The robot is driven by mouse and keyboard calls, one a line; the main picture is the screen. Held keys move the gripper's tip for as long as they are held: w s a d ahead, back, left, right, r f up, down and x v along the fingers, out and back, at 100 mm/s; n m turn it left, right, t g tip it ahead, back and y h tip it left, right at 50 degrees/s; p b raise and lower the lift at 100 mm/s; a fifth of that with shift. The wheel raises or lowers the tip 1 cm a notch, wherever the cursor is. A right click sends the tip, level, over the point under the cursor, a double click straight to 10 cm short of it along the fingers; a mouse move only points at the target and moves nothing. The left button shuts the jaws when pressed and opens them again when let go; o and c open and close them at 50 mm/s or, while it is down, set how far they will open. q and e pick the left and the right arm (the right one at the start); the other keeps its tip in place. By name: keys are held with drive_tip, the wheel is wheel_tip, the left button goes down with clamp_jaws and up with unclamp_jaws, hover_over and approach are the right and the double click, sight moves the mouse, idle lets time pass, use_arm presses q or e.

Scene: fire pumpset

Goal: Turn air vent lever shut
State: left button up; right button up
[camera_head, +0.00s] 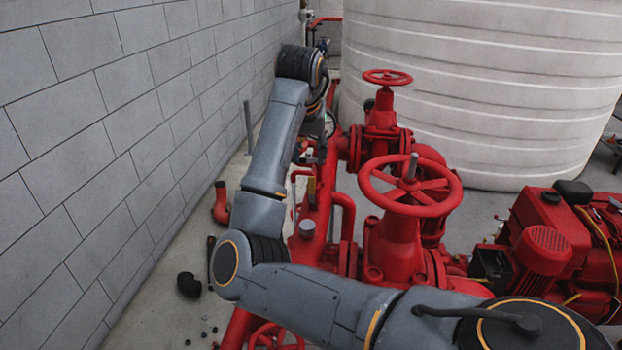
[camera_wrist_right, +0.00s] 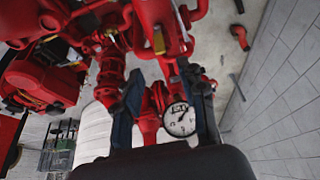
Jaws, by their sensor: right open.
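A small yellow upright part, which looks like the air vent lever (camera_head: 311,190), stands on the red pipework left of the large handwheel. It also shows in the right wrist view (camera_wrist_right: 158,42), beyond the fingertips. My right gripper (camera_head: 312,150) hangs down from the wrist just behind the lever in the head view, partly hidden by my arm. In the right wrist view my right gripper (camera_wrist_right: 165,85) is open, with its dark fingers spread and nothing held between them. The lever appears apart from both fingers. My left gripper is out of view.
A large red handwheel (camera_head: 410,187) and a smaller one (camera_head: 387,77) stand right of my arm. A round gauge (camera_wrist_right: 180,120) sits close to the fingers. A grey block wall (camera_head: 110,120) bounds the left. A white tank (camera_head: 480,90) and red engine (camera_head: 560,245) stand right.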

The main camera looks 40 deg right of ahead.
sight(312, 179)
drive_tip(key=p+x, duration=0.2)
drive_tip(key=x, duration=0.3)
drive_tip(key=shift+d+f, duration=0.15)
drive_tip(key=shift+f, duration=0.05)
drive_tip(key=p+x, duration=0.1)
drive_tip(key=x, duration=0.4)
drive_tip(key=shift+w+d+f+p, duration=0.1)
drive_tip(key=shift+d+f+p, duration=0.05)
drive_tip(key=shift+f+p, duration=0.15)
drive_tip(key=shift+w+d+f, duration=0.1)
drive_tip(key=shift+f, duration=0.35)
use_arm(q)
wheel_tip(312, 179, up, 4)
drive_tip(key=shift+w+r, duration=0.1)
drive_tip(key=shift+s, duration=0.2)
use_arm(e)
clamp_jaws()
